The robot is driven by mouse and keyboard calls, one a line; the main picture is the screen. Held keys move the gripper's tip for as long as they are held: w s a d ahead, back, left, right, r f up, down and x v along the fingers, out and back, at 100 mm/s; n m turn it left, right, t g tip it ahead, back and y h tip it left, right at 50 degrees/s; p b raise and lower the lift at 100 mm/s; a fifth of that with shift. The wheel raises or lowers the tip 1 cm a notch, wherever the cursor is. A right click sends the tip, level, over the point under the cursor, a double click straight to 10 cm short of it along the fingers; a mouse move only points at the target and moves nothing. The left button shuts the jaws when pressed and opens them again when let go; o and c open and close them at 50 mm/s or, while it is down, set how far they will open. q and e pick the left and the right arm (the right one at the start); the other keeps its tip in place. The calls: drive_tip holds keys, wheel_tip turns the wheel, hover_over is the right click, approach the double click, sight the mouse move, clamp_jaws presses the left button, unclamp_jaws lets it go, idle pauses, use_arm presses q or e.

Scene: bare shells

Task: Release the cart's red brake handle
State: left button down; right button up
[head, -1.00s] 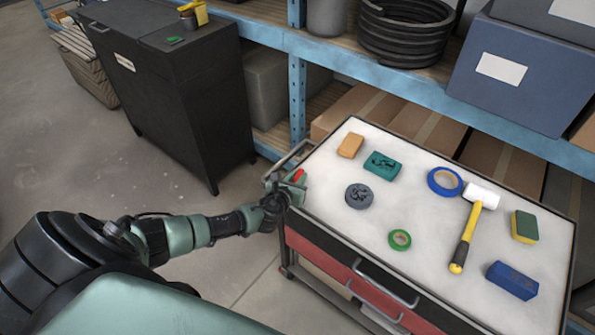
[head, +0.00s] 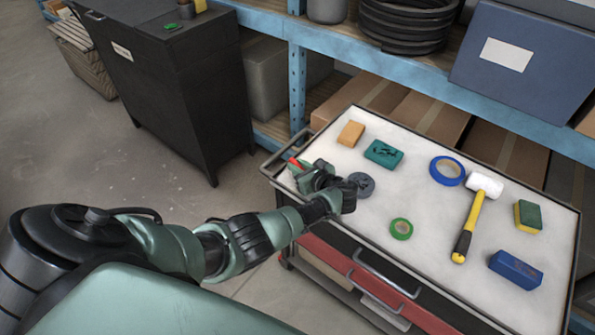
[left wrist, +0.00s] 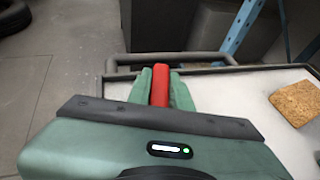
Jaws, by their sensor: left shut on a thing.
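The cart (head: 430,292) has a white top, a dark rim and red and black drawers. Its red brake handle (head: 294,163) shows at the cart's left end, by the push bar; it also shows in the left wrist view (left wrist: 160,86). My left gripper (head: 300,168) reaches over the cart's left edge. In the left wrist view its two green fingers (left wrist: 160,92) are shut on the red handle, one on each side. The handle's lower part is hidden by the gripper. My right gripper is not in view.
On the cart top lie an orange block (head: 351,133), a teal block (head: 383,153), a grey disc (head: 362,184), tape rolls (head: 447,170), a mallet (head: 470,225) and sponges. A black cabinet (head: 180,90) stands behind left. Blue shelving (head: 400,75) runs along the back.

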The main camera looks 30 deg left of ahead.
use_arm(q)
drive_tip(key=n+g+y+b, duration=0.1)
drive_tip(key=n+g+b, duration=0.1)
drive_tip(key=b, duration=0.1)
drive_tip(key=shift+w+f+n+g+b, duration=0.1)
drive_tip(key=shift+f+n+g+b, duration=0.05)
drive_tip(key=shift+n+g+b, duration=0.2)
drive_tip(key=shift+r+n+g+b, duration=0.2)
drive_tip(key=shift+n+g+b, duration=0.35)
drive_tip(key=shift+g+b, duration=0.2)
drive_tip(key=shift+a, duration=0.1)
drive_tip(key=c, duration=1.3)
unclamp_jaws()
drive_tip(key=shift+v, duration=3.95)
